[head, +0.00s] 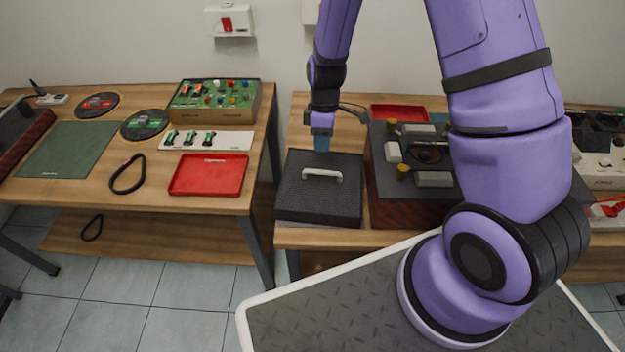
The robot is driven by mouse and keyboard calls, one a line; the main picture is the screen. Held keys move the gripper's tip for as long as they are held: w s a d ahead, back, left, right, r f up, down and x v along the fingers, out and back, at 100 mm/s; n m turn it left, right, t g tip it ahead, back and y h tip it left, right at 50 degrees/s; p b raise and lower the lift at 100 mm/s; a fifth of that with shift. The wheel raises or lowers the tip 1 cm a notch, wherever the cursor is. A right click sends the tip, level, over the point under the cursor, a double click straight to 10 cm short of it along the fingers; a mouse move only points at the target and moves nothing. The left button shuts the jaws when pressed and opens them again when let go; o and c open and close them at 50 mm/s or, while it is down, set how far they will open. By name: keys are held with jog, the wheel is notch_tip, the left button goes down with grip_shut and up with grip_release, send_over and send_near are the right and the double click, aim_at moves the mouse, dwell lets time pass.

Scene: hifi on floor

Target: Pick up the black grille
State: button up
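A black panel with a fine textured top, which looks like the black grille (338,206), lies at the left front of the right-hand table. A white bar handle (323,174) stands on its top. My gripper (322,150) points down over the far edge of the panel, behind the handle. Its blue tip is small in the picture, and I cannot tell whether the fingers are apart or shut. I see nothing hanging from it. Whether the tip touches the panel is not clear.
Right of the panel stands a dark device (413,200) with knobs and blocks; my arm hides part of it. A red tray (396,112) lies behind. The left table holds another red tray (209,175), a green mat (62,150) and a black loop (127,174). A gap separates the tables.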

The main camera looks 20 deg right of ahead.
aim_at(323, 171)
jog(key=f, duration=0.3)
jog(key=s+f, duration=0.1)
jog(key=shift+a+f, duration=0.25)
jog(key=shift+f, duration=0.15)
jog(key=shift+s+f, duration=0.2)
jog(key=shift+f, duration=0.65)
jog(key=shift+s+f, duration=0.25)
jog(key=shift+f, duration=0.6)
jog(key=shift+s+f, duration=0.2)
jog(key=shift+f, duration=0.65)
grip_shut()
